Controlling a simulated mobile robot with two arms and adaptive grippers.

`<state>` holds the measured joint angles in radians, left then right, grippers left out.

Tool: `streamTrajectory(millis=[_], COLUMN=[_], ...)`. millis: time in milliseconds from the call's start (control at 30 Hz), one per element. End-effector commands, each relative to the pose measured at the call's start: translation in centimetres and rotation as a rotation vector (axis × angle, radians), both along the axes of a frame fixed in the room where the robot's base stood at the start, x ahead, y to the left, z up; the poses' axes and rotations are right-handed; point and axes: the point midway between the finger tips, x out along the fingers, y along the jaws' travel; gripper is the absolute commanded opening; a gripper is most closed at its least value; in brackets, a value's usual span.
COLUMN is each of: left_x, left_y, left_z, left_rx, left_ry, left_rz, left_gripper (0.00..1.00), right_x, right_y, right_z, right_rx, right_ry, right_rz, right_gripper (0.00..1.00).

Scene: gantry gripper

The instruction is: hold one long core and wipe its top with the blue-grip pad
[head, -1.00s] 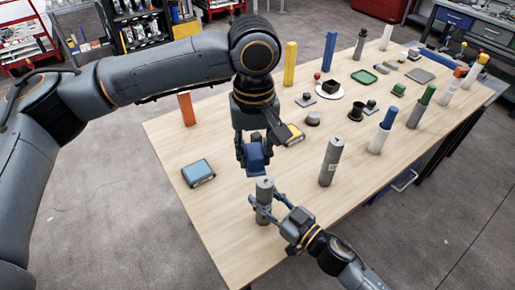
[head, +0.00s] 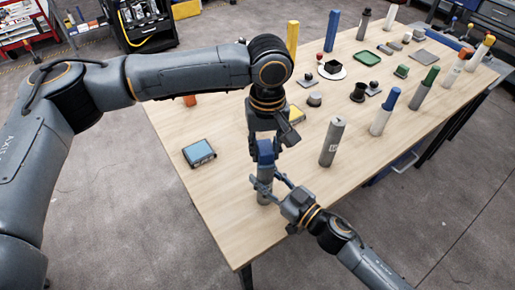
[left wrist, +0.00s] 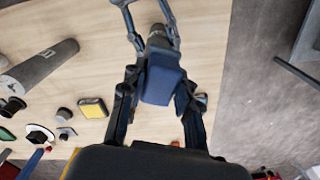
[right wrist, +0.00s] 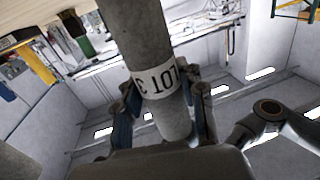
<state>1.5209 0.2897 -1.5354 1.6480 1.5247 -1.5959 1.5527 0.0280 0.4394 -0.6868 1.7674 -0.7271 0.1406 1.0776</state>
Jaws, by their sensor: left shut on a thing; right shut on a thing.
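My left gripper (head: 264,138) is shut on the blue-grip pad (head: 265,152), which also shows between its fingers in the left wrist view (left wrist: 162,82). Below the pad stands a grey long core (head: 264,196), upright near the table's front edge. My right gripper (head: 268,184) is shut around this core's upper part. Another grey long core (head: 332,142) stands upright to the right.
A blue-topped block (head: 199,152) lies left on the wooden table (head: 220,215). A yellow-topped block (head: 297,115) lies behind my left gripper. Several upright cylinders, including a blue-topped one (head: 385,112), stand to the right. The front-left tabletop is clear.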

Motion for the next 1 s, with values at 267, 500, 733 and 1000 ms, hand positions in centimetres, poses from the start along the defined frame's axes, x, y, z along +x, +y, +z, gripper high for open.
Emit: streamTrajectory(millis=[267,500,733,1000], left_x=[1.6,1.0,-0.3,-1.7], left_y=[-2.0,-1.3,0.4,2.1], left_z=[-0.1,-0.1,-0.1,0.2], left_rx=[0.001,0.000,0.002,0.001], left_ry=[0.000,0.003,0.002,0.001], left_rz=[0.001,-0.001,0.000,0.000], left_gripper=[0.02,0.02,0.02,0.02], right_x=[0.0,0.0,0.0,0.0], right_y=[0.0,0.0,0.0,0.0], right_z=[0.0,0.0,0.0,0.0], right_rx=[0.000,0.000,0.000,0.001], right_ry=[0.000,0.000,0.000,0.001], right_rz=[0.000,0.000,0.000,0.000], right_gripper=[0.00,0.00,0.00,0.00])
